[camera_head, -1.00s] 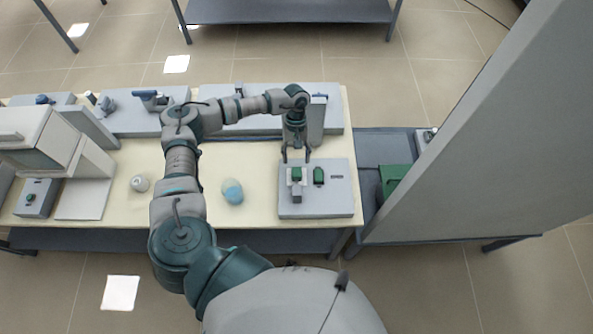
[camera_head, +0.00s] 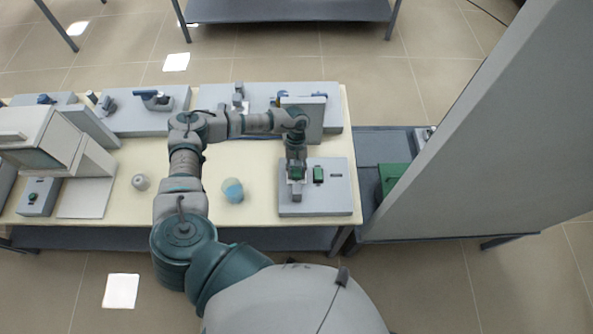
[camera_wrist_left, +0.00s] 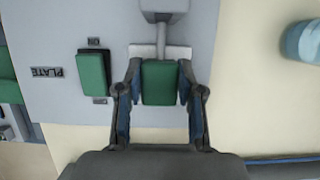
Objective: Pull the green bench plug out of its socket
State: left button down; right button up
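The green bench plug (camera_wrist_left: 160,84) sits in its socket on a pale grey plate unit (camera_head: 335,200). A light grey collar and stem (camera_wrist_left: 162,40) show beyond it in the left wrist view. My left gripper (camera_wrist_left: 160,72) points down at the plug, with one finger on each side. Its fingertips lie close against the plug's sides, and it looks shut on it. In the head view the left gripper (camera_head: 296,170) covers part of the plug. My right gripper is not in view.
A green rocker switch (camera_head: 318,174) is right beside the plug on the same unit. A blue-and-white round object (camera_head: 233,190) and a small white one (camera_head: 140,182) stand on the cream bench (camera_head: 260,215). A large grey panel (camera_head: 490,140) rises at the right.

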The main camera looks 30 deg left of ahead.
aim_at(296, 175)
pick_arm(q)
jog(key=shift+r+p, duration=0.55)
jog(key=shift+r, duration=1.45)
jog(key=shift+w, duration=0.1)
jog(key=c, duration=0.8)
grip_release()
jog(key=shift+o, duration=0.4)
jog(key=shift+a+r, duration=0.1)
jog(key=shift+r, duration=0.15)
jog(key=v, duration=1.1)
jog(key=shift+r, duration=0.2)
jog(key=shift+a, duration=0.1)
